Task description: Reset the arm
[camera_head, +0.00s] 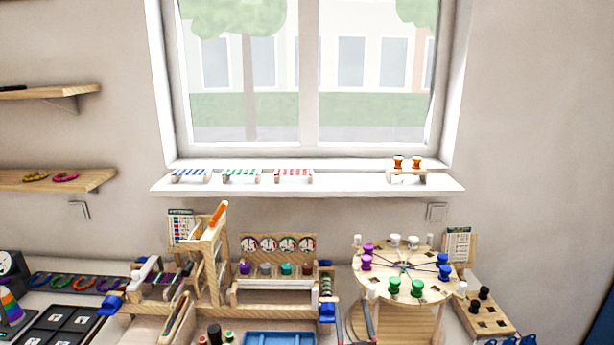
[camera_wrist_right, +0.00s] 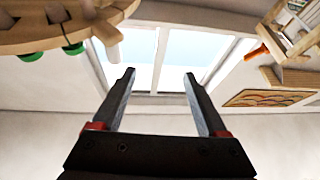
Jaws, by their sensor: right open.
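My right gripper (camera_head: 354,310) shows at the bottom edge of the head view, just left of the round wooden peg table (camera_head: 404,292). Its two dark fingers with red bases also show in the right wrist view (camera_wrist_right: 159,74). They stand wide apart with nothing between them. The round table carries purple, white, blue and green pegs; its edge (camera_wrist_right: 50,38) with green pegs shows at the upper left of the right wrist view. My left gripper is not in view.
A wooden bead stand (camera_head: 270,296) and a blue tray (camera_head: 279,339) are left of my right gripper. A peg board (camera_head: 492,322) is at the right. The window sill (camera_head: 345,184) holds small racks. Wall shelves (camera_head: 60,180) are at the left.

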